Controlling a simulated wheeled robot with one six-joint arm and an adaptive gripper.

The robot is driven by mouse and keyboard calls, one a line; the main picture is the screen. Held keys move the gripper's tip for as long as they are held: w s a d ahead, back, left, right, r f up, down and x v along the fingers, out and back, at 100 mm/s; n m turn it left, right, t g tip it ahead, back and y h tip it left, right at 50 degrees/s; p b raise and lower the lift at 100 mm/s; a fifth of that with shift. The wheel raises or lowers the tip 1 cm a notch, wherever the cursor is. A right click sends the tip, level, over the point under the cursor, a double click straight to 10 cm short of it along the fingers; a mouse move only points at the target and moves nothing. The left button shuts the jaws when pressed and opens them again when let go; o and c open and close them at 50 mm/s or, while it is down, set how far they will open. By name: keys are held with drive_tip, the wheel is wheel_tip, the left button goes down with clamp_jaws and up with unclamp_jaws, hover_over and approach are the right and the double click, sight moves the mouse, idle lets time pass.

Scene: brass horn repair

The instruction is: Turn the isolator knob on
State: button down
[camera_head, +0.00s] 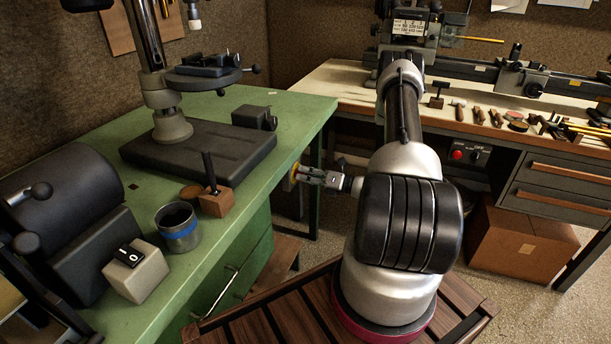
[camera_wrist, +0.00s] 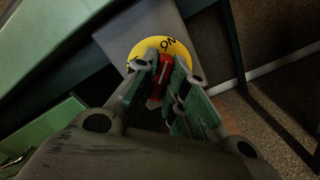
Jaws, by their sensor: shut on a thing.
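The isolator's red knob (camera_wrist: 160,82) shows in the wrist view as a narrow bar in front of a round yellow plate (camera_wrist: 196,60). The plate bears the black lettering ON at its upper part, and the bar's upper end points roughly toward it. The lower part of the plate is hidden behind my fingers. My gripper (camera_wrist: 161,76) is shut on the knob, one finger on each side. In the head view my gripper (camera_head: 304,174) reaches left to the yellow plate (camera_head: 294,172), seen edge-on beside the green bench's end; the knob is hard to make out there.
The green bench (camera_head: 290,103) stands left, carrying a drill press (camera_head: 195,147), a blue-banded can (camera_head: 179,238) and a small switch box (camera_head: 142,276). A lathe bench (camera_head: 340,88) with tools is behind. A cardboard box (camera_head: 505,240) is on the floor at right.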

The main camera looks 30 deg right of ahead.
drive_tip(key=c, duration=1.4)
unclamp_jaws()
drive_tip(key=shift+c, duration=0.2)
drive_tip(key=v, duration=1.2)
